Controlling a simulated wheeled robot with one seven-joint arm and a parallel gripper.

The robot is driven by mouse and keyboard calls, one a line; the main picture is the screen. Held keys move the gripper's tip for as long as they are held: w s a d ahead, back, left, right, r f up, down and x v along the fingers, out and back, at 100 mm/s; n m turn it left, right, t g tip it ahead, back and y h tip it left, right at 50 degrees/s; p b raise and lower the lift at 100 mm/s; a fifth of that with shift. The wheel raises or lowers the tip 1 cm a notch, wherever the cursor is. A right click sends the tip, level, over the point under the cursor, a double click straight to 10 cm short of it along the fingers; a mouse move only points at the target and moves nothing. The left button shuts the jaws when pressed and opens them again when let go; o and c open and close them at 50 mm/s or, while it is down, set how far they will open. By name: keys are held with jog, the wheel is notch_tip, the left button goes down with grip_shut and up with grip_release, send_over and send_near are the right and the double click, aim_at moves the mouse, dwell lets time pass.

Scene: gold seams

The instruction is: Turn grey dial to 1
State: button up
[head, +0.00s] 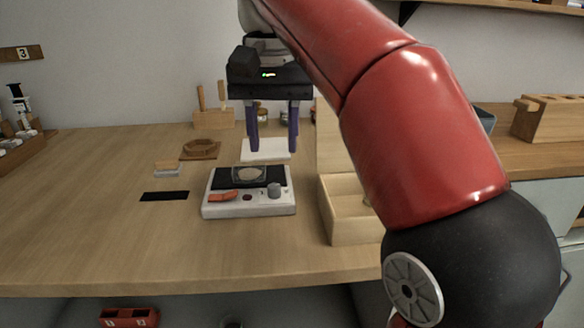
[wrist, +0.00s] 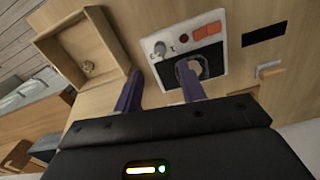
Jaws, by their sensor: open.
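The grey dial (head: 274,190) is a small knob at the front right of a white device (head: 225,210) on the table. The device also has a black top panel with a pale round piece, a red switch (head: 222,197) and a small dark red button. In the wrist view the dial (wrist: 160,48) sits at the device's left end, beyond my fingertips. My gripper (head: 272,150) is open and empty, pointing down above and behind the device. Its purple fingers also show in the wrist view (wrist: 161,85), apart from the dial. The dial's markings are too small to read.
An open wooden box (head: 348,232) stands close to the right of the device. A black strip (head: 165,196), a small block stack (head: 167,168) and a brown wooden holder (head: 200,149) lie to the left. A white pad (head: 266,156) lies behind. The front table is clear.

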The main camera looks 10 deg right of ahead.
aim_at(274, 186)
notch_tip(274, 186, down, 8)
jog(key=b, duration=0.3)
jog(key=shift+s+r, duration=0.1)
jog(key=shift+r, duration=0.15)
jog(key=shift+a, duration=0.1)
grip_shut()
